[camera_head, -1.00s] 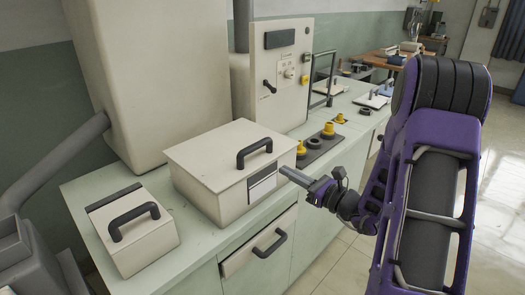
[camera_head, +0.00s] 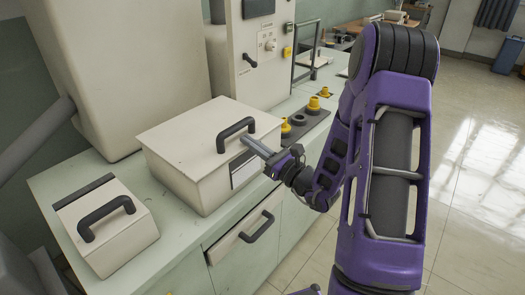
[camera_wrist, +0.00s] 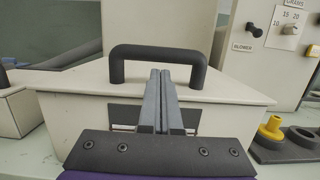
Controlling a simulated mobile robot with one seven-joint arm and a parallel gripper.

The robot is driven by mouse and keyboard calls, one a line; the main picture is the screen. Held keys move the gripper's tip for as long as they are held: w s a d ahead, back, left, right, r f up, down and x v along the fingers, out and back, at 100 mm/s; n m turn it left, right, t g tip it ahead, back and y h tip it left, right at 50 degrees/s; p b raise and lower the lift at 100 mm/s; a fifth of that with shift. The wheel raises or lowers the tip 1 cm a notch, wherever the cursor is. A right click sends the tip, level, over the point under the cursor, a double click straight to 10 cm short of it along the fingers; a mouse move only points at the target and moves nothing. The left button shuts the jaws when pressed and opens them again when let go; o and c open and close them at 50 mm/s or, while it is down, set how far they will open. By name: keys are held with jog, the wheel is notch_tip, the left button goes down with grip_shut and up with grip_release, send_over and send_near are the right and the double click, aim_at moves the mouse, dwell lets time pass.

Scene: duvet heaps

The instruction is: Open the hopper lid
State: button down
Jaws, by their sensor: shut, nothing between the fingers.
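The hopper is a cream box (camera_head: 205,185) on the pale green counter, and its flat lid (camera_head: 185,135) lies closed on top. A black arched handle (camera_head: 236,132) stands on the lid near its front right edge. My gripper (camera_head: 252,143) is shut and empty, its fingers pointing at the handle from the front.
A smaller cream box (camera_head: 108,230) with a black handle stands to the left. A drawer handle (camera_head: 257,227) juts from the counter front below. Yellow and black knobs (camera_head: 314,104) and a control panel (camera_head: 254,50) stand behind to the right.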

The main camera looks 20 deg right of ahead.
jog(key=shift+w+a+r, duration=0.1)
jog(key=shift+w+a, duration=0.2)
jog(key=shift+w, duration=0.2)
jog(key=shift+r, duration=0.15)
